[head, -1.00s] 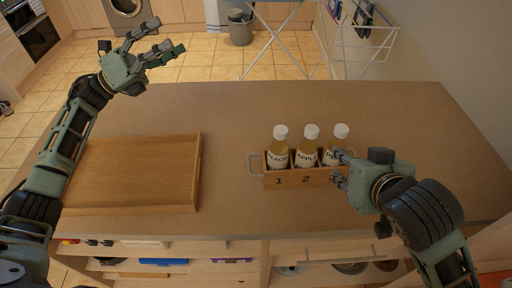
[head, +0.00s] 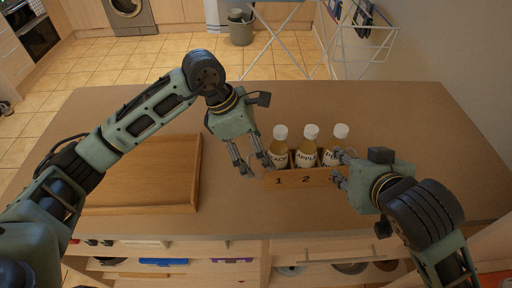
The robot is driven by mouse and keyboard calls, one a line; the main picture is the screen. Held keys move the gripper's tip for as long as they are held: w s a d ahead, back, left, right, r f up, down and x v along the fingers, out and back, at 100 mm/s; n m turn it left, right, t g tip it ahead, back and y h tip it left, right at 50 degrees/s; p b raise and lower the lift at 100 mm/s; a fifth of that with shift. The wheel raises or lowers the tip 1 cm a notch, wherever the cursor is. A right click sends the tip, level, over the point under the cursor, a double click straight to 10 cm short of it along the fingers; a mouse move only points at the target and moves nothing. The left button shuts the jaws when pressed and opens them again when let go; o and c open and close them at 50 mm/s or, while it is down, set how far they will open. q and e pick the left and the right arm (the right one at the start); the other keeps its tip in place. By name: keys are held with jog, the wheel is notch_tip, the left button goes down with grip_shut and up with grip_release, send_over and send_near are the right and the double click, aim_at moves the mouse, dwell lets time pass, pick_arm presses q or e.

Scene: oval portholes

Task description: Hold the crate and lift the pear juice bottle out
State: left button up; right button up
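A small wooden crate (head: 318,178) stands on the counter with its numbered front towards me. Three bottles with white caps stand in it: peach (head: 279,148) at left, apple (head: 306,156) in the middle, and one at right (head: 336,143) whose label is partly hidden by my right gripper; it seems to be the pear juice. My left gripper (head: 254,168) points down at the crate's left end, fingers apart, around or over the left handle; I cannot tell which. My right gripper (head: 337,167) is at the crate's right end, fingers apart, close to the right bottle.
A wooden tray (head: 183,207) lies on the counter (head: 240,105) at left, partly under my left arm. The counter behind the crate is clear. Open shelves are below the front edge. A white drying rack (head: 360,55) stands beyond the far edge.

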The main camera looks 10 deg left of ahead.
aim_at(291, 178)
pick_arm(q)
jog(key=x, duration=0.8)
jog(key=shift+w+a, duration=0.15)
